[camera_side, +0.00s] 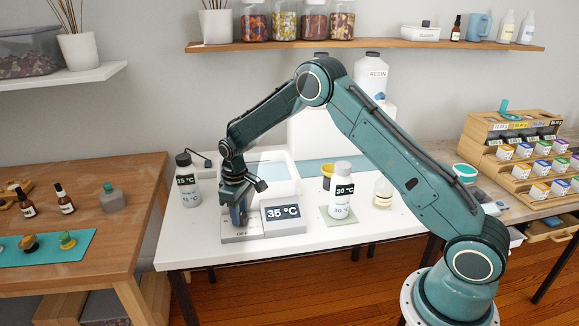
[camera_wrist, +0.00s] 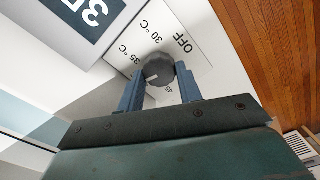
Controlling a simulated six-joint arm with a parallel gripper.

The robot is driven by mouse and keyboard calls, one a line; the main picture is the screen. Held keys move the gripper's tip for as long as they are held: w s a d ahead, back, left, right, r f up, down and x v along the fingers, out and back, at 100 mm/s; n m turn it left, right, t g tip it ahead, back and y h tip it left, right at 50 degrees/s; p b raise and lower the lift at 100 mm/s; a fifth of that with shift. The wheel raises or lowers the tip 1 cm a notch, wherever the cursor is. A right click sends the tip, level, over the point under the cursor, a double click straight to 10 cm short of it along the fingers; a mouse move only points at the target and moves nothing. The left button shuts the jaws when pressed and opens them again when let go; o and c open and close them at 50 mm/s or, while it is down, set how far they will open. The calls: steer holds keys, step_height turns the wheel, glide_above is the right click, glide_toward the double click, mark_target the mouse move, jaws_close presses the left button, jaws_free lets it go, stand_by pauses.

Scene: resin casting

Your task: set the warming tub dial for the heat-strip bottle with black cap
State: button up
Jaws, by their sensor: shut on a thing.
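The heat-strip bottle with black cap (camera_side: 188,180) stands upright at the left end of the white table; its dark strip seems to read 15 °C, though small. The warming tub (camera_side: 270,172) is behind my gripper. Its display (camera_side: 284,214) reads 35 °C and shows partly in the wrist view (camera_wrist: 88,15). My gripper (camera_wrist: 160,84) is shut on the round grey dial (camera_wrist: 157,69), with one finger on each side. The dial plate (camera_wrist: 200,65) shows OFF, 30 °C and 35 °C; other marks are partly hidden. A white pointer mark shows on the dial's lower left.
A wooden table (camera_side: 100,190) with small bottles is at left.

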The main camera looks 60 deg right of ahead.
steer(key=n, duration=1.1)
steer(key=shift+a, duration=0.1)
steer(key=shift+n, duration=2)
steer(key=o, duration=1)
steer(key=shift+s, duration=0.1)
steer(key=shift+r, duration=0.15)
step_height(320, 180, up, 14)
steer(key=shift+f, duration=0.2)
